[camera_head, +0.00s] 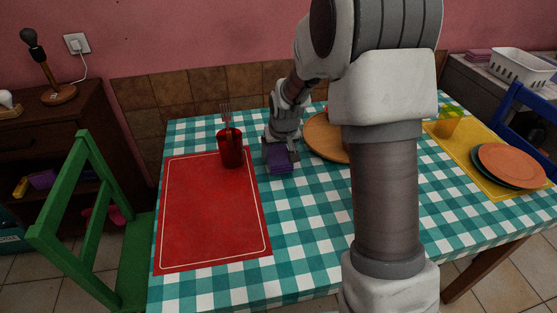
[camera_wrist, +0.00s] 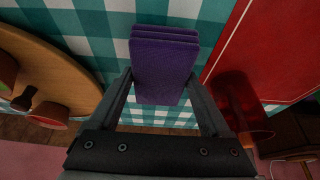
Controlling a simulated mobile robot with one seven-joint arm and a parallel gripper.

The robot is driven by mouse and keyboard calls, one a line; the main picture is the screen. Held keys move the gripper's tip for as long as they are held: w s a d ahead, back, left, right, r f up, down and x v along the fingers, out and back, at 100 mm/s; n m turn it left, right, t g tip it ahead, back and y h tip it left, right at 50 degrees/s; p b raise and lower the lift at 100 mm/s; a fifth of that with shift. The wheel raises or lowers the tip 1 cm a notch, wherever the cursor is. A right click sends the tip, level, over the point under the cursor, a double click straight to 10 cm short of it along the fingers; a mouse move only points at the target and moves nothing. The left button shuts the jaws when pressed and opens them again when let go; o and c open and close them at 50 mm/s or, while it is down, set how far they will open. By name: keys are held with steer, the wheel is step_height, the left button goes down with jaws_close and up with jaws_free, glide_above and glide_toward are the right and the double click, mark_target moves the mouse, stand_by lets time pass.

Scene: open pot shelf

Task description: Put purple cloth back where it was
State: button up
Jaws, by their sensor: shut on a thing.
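The purple cloth (camera_head: 279,160) is a small folded stack over the checked tablecloth, just right of the red placemat. It also shows in the wrist view (camera_wrist: 165,65), between the fingers. My gripper (camera_head: 281,150) is above the table and shut on the cloth in the head view; in the wrist view its two fingers (camera_wrist: 160,92) lie along the cloth's sides. I cannot tell whether the cloth touches the table.
A red cup (camera_head: 231,152) with a fork stands left of my gripper on the red placemat (camera_head: 212,220). A round wooden board (camera_head: 322,138) lies close on the right. A purple stack (camera_head: 478,54) lies on the counter beside a white basket (camera_head: 522,67). The checked table's front middle is clear.

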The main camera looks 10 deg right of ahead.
steer(key=shift+f, duration=1.1)
steer(key=shift+f+b, duration=0.25)
steer(key=shift+b, duration=0.1)
steer(key=o, duration=1.3)
steer(key=shift+c, duration=0.2)
steer(key=shift+r, duration=0.2)
